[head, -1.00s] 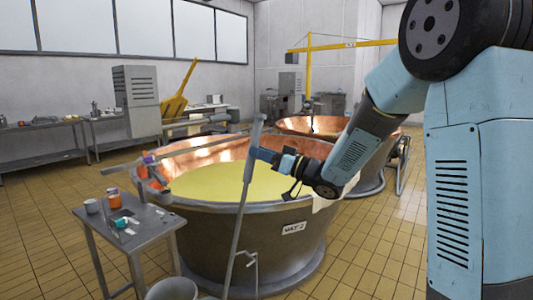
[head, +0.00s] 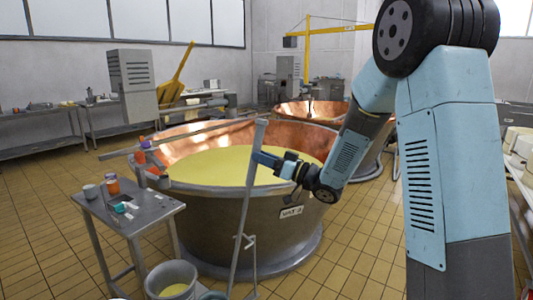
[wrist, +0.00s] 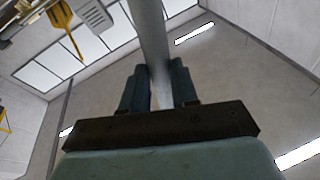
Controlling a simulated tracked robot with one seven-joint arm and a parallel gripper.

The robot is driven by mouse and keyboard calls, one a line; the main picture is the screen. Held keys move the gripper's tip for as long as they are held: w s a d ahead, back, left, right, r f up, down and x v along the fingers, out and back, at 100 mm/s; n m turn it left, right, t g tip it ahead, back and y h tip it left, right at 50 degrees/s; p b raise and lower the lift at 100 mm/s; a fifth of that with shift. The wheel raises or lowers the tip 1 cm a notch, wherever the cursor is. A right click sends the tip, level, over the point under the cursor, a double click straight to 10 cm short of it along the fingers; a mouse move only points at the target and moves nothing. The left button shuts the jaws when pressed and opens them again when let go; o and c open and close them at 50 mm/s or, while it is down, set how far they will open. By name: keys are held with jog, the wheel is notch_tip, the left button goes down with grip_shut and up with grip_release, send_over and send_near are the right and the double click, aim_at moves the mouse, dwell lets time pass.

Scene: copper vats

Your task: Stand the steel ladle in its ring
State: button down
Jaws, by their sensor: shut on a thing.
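The steel ladle's long grey handle (head: 246,195) stands nearly upright, leaning a little, in front of the near copper vat in the head view. My gripper (head: 258,158) is shut on its upper part. In the wrist view the handle (wrist: 150,35) passes between the two fingers of my gripper (wrist: 159,85). The handle's lower end runs near the bottom edge of the head view. A round grey vessel (head: 165,272) with pale yellow inside is at its left; I cannot tell whether the two are joined. I cannot clearly make out the ring.
The near copper vat (head: 225,228), full of yellow liquid, is just behind the handle. A small steel table (head: 150,208) with cups stands at left. A second copper vat (head: 298,110) is behind. White round items (head: 522,150) lie at the right edge. Tiled floor is open at right.

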jog(key=shift+w+d+f, duration=0.15)
jog(key=shift+f, duration=0.55)
jog(key=shift+w+d+f, duration=0.1)
jog(key=shift+d+f, duration=0.1)
jog(key=shift+f, duration=0.5)
jog(key=shift+w+d+f, duration=0.15)
jog(key=shift+f, duration=0.55)
jog(key=shift+d, duration=0.1)
jog(key=c, duration=0.8)
grip_release()
jog(key=shift+f, duration=0.1)
